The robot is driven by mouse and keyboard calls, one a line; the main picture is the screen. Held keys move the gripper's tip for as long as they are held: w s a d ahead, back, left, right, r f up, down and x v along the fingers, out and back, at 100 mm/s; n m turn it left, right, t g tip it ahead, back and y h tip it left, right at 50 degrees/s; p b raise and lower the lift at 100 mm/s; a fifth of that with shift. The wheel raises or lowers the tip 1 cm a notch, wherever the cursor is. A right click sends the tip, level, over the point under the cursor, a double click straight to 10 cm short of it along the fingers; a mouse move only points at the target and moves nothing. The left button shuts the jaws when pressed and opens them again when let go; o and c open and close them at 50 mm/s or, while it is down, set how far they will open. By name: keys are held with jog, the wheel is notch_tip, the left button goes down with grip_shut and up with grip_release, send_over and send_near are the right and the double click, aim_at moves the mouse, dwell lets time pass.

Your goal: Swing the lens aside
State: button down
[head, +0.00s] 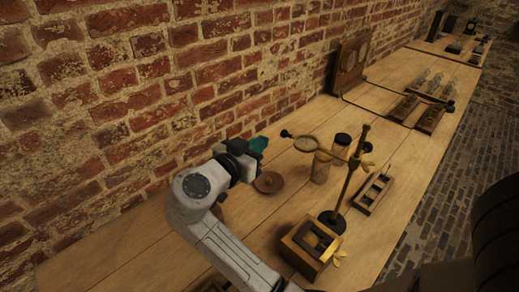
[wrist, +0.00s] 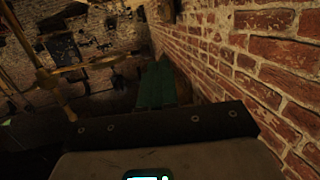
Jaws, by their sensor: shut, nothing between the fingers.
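The round lens (head: 306,143) sits at the left end of a thin arm with a dark knob at its tip. The arm is carried by an upright brass stand (head: 348,180) on a round dark base (head: 331,222). In the wrist view the green fingers (wrist: 158,85) point away along the wall, and a brass rod (wrist: 40,62), likely the stand, shows at left.
A round wooden disc (head: 268,183) lies below my gripper. A wooden box with brass parts (head: 309,247) stands at the front, and a slotted wooden rack (head: 374,192) is right of the stand. A dark-topped jar (head: 341,143) stands behind. The brick wall (head: 190,80) runs close along the left.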

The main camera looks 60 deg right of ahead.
jog(key=w+a+r+b, duration=0.1)
jog(key=w+a+b, duration=0.1)
jog(key=a, duration=0.6)
jog(key=shift+w+a+r, duration=0.2)
jog(key=shift+w+a, duration=0.15)
jog(key=shift+w, duration=0.15)
jog(key=shift+s, duration=0.1)
